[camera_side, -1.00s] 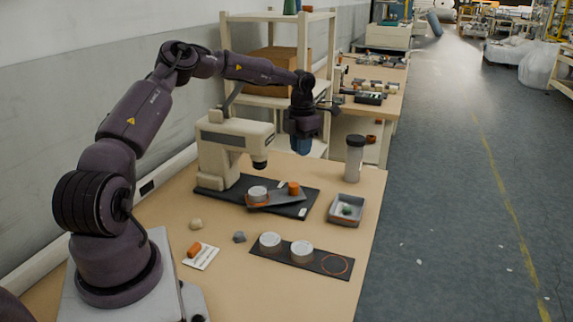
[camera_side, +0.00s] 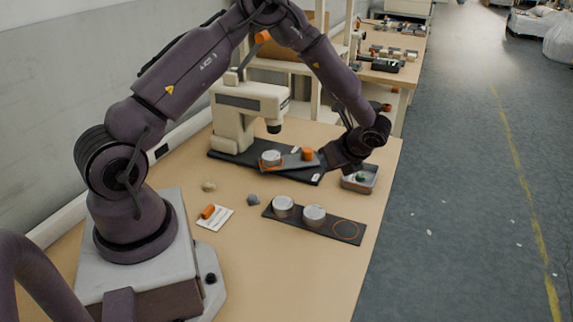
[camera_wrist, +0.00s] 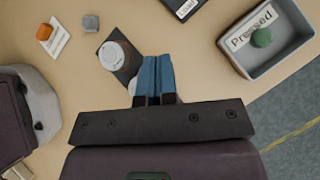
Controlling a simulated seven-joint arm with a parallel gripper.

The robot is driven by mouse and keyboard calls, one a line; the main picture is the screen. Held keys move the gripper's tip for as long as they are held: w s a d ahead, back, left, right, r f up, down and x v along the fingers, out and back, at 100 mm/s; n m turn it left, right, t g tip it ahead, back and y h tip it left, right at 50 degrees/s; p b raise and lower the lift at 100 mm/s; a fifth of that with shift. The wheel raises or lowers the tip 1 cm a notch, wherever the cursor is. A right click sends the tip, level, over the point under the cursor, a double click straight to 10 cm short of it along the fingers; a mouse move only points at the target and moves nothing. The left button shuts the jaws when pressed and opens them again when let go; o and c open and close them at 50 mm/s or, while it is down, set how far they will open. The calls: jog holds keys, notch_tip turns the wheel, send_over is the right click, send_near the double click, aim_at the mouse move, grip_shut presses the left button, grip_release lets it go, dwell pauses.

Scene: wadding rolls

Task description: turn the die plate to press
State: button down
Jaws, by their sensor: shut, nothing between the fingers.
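The grey die plate (camera_side: 290,163) lies on the black base of the beige press (camera_side: 232,115). It carries a silver tin (camera_side: 271,157) at its left end, beside an orange ring mark, and an upright orange knob (camera_side: 307,153) toward its right end. The press head (camera_side: 273,127) is above and behind the tin. My gripper shows blue fingers closed together and empty in the wrist view (camera_wrist: 154,72). They are above the table by the dark strip (camera_wrist: 132,75), apart from the knob. In the side view my wrist hides the fingertips. The plate is outside the wrist view.
The dark strip in front (camera_side: 330,230) holds two silver tins (camera_side: 283,206) (camera_side: 314,216) and an empty orange circle. A grey tray (camera_wrist: 262,62) labelled "Pressed" with a green piece stands right. An orange piece (camera_side: 208,211) on a white card and two small stones lie left.

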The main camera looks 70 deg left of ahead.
jog(key=s+n+y, duration=0.1)
jog(key=n, duration=1.8)
send_near(281, 167)
notch_tip(281, 167, down, 5)
jog(key=shift+s+a+r, duration=0.15)
jog(key=shift+r, duration=0.05)
jog(key=a, duration=0.3)
jog(key=shift+s+a+f+y, duration=0.1)
jog(key=shift+s+y, duration=0.2)
jog(key=shift+s, duration=0.05)
jog(key=shift+s+a, duration=0.1)
jog(key=shift+a, duration=0.3)
